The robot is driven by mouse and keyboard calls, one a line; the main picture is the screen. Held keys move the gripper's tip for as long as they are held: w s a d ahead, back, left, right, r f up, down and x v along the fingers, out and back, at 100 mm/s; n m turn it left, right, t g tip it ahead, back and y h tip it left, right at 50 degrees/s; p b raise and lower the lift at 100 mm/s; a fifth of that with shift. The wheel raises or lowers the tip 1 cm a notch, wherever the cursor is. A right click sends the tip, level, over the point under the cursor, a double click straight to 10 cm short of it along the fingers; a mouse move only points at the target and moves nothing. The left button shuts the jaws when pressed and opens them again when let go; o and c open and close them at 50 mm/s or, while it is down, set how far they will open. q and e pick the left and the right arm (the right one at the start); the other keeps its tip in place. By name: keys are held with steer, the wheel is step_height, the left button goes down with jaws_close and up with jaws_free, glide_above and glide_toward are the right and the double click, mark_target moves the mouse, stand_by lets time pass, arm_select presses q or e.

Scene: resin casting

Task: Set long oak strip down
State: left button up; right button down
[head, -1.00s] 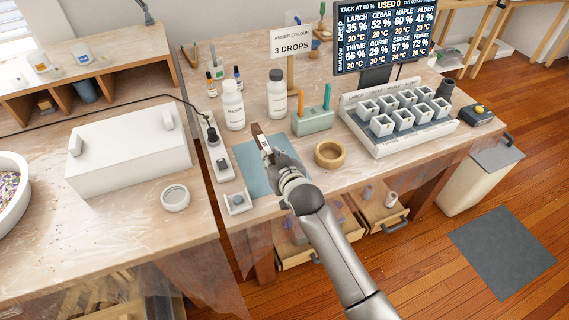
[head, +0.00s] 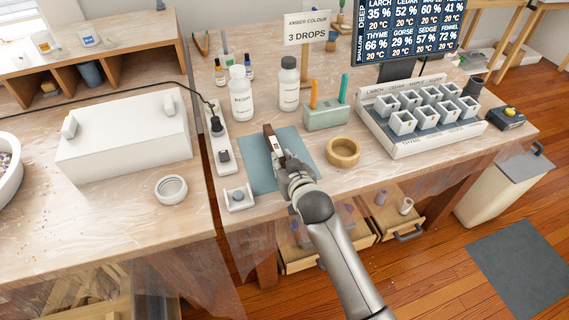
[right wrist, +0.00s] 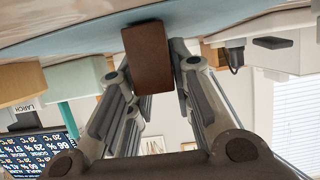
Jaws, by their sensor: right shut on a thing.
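My right gripper (head: 283,158) reaches in from the front over the blue-grey mat (head: 257,177). It is shut on the long oak strip (head: 268,133), a dark brown piece whose far end sticks out beyond the fingers. In the right wrist view the strip (right wrist: 148,57) shows as a brown block between the two fingers, close to the blue mat surface (right wrist: 215,25). I cannot tell whether the strip touches the mat. The gripper hides its near part. My left gripper is not in view.
A round wooden ring (head: 343,152) and a green holder (head: 327,115) stand right of the mat. Two white bottles (head: 240,95) (head: 289,85) stand behind it. A power strip (head: 217,143) lies left. A tray of white cups (head: 400,145) is further right.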

steer(key=shift+f, duration=0.1)
steer(key=c, duration=1.3)
jaws_free()
